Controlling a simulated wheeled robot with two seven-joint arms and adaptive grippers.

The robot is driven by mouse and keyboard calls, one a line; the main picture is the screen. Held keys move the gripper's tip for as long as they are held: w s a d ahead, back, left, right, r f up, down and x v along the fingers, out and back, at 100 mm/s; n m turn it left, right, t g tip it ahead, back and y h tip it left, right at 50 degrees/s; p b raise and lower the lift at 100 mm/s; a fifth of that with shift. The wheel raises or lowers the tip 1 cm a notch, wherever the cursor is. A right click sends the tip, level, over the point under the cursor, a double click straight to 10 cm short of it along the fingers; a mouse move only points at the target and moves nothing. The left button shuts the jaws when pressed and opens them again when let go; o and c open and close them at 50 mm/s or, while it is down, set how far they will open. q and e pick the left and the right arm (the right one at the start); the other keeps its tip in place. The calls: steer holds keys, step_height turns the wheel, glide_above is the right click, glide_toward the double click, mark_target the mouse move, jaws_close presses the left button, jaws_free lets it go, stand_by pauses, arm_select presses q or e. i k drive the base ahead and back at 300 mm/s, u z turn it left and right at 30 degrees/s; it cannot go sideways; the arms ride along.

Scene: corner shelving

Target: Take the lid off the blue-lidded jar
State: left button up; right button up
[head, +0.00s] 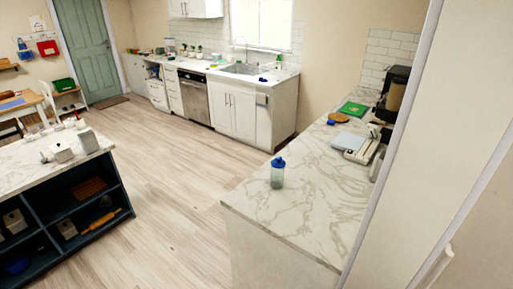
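A clear jar (277,179) with a blue lid (279,162) stands upright near the front-left edge of the white marble-look counter (310,208) on the right. The lid sits on top of the jar. What is inside the jar is too small to tell. Neither of my grippers shows in the head view.
A kitchen scale-like device (355,146), a green board (352,108) and a black appliance (393,85) stand farther back on the counter. A tall pale panel (440,140) borders its right side. An island with dark shelves (75,205) is at left; the wooden floor (165,150) between is clear.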

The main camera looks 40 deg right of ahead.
mark_target(278, 162)
steer(key=i, duration=2.6)
steer(key=z, duration=2.6)
